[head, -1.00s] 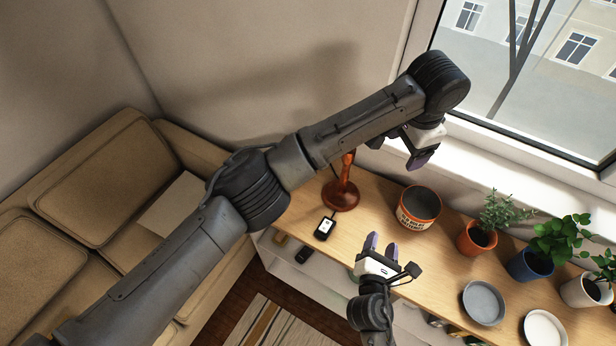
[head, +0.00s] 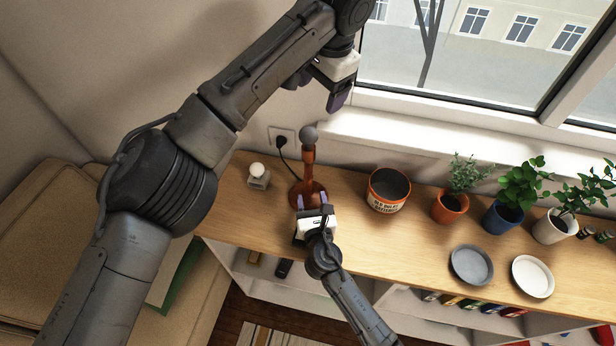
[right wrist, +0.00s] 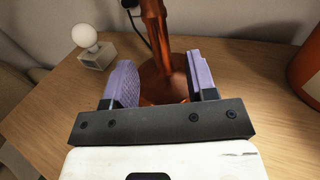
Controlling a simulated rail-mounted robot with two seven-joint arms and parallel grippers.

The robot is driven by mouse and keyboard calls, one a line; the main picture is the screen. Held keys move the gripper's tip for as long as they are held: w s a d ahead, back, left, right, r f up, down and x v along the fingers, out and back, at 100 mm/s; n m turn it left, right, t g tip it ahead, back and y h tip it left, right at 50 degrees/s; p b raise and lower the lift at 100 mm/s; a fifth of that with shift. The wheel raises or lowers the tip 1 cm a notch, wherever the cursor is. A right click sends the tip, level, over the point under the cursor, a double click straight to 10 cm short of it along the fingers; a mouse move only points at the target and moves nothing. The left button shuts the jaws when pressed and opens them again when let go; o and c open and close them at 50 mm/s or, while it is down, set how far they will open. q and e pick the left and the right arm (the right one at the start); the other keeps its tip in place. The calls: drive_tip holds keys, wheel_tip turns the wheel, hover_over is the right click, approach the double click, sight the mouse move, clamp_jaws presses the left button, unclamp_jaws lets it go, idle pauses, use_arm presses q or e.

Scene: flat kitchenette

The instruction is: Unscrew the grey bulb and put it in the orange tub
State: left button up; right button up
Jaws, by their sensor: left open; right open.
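The grey bulb (head: 309,135) sits on top of an upright red-brown lamp (head: 309,172) on the wooden counter. The orange tub (head: 388,205), with an orange rim and a pale label, stands right of the lamp; its edge shows in the right wrist view (right wrist: 306,72). My left gripper (head: 319,92) is open and empty, above the bulb in the picture and apart from it. My right gripper (head: 312,200) is open at the lamp's base. In the right wrist view the lamp stem (right wrist: 155,38) appears between its fingers; I cannot tell whether they reach around it.
A white bulb (head: 257,169) stands in a small holder left of the lamp. A black cord (head: 283,153) runs from the lamp to a wall socket. Potted plants (head: 451,205) and two plates (head: 472,265) are to the right. The window sill (head: 430,140) is behind.

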sight(309, 187)
drive_tip(key=shift+w+a, duration=0.15)
drive_tip(key=shift+w, duration=0.8)
drive_tip(key=shift+w+a, duration=0.2)
drive_tip(key=shift+w, duration=0.75)
drive_tip(key=shift+w+a, duration=0.15)
drive_tip(key=shift+w, duration=0.8)
clamp_jaws()
